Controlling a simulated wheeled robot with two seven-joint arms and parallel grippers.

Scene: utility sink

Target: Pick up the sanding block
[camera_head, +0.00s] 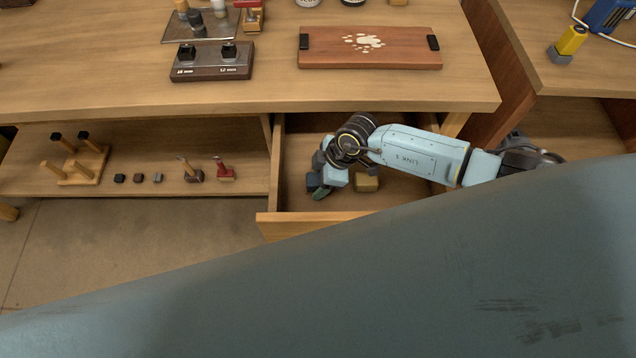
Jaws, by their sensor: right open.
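A small tan block (366,183), which looks like the sanding block, lies in the open drawer (300,140) below the workbench. My right arm reaches in from the right over the drawer. My right gripper (320,186) points down into the drawer, just left of the tan block and apart from it. It is open. Dark blue and green shapes at the gripper are small, and I cannot tell which are fingers and which are loose items. My left gripper is not in view.
The workbench top (120,90) overhangs the drawer's back and holds a wooden board (370,58) and a switch panel (212,72). A lower shelf (135,182) at left carries a peg stand (85,172) and small parts. The drawer front (285,226) stands out.

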